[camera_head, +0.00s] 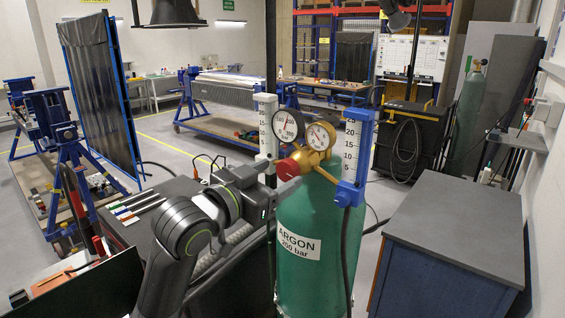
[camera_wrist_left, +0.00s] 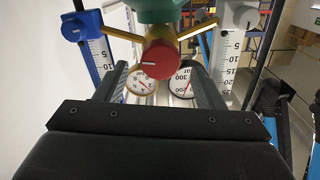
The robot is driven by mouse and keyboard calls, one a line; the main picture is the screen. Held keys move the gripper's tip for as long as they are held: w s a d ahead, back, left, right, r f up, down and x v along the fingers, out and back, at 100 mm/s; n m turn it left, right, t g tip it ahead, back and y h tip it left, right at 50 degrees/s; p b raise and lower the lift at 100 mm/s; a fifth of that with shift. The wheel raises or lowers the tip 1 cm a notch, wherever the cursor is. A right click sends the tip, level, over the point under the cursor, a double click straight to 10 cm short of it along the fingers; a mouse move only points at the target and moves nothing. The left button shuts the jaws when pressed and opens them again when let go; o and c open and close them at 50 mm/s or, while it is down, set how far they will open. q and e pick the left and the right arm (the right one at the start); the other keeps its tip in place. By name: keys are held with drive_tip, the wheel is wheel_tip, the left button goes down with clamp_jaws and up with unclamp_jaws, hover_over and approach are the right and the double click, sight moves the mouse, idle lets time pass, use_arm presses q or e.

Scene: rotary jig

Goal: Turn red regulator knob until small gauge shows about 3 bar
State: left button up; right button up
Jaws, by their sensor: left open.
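The red regulator knob (camera_head: 287,169) sits on the brass regulator (camera_head: 316,160) at the top of the green argon cylinder (camera_head: 312,250). The small gauge (camera_head: 321,136) and a second gauge (camera_head: 287,125) stand above the knob. My left gripper (camera_head: 284,182) is open close to the knob, its fingers partly hidden in the head view. In the left wrist view the knob (camera_wrist_left: 158,60) appears between the two spread fingers, with a gap on each side. There the small gauge (camera_wrist_left: 141,79) shows upside down; its needle is too small to read surely. My right gripper is not in view.
Flowmeter tubes flank the regulator: one with blue ends (camera_head: 351,150) on the right and a white one (camera_head: 266,115) on the left. A grey-topped blue cabinet (camera_head: 455,230) stands at right. A dark bench with pens (camera_head: 135,206) stands at left. A black hose hangs beside the cylinder.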

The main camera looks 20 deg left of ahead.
sight(288, 170)
use_arm(q)
drive_tip(key=shift+p+x, duration=0.3)
drive_tip(key=shift+x, duration=1.15)
drive_tip(key=c, duration=1)
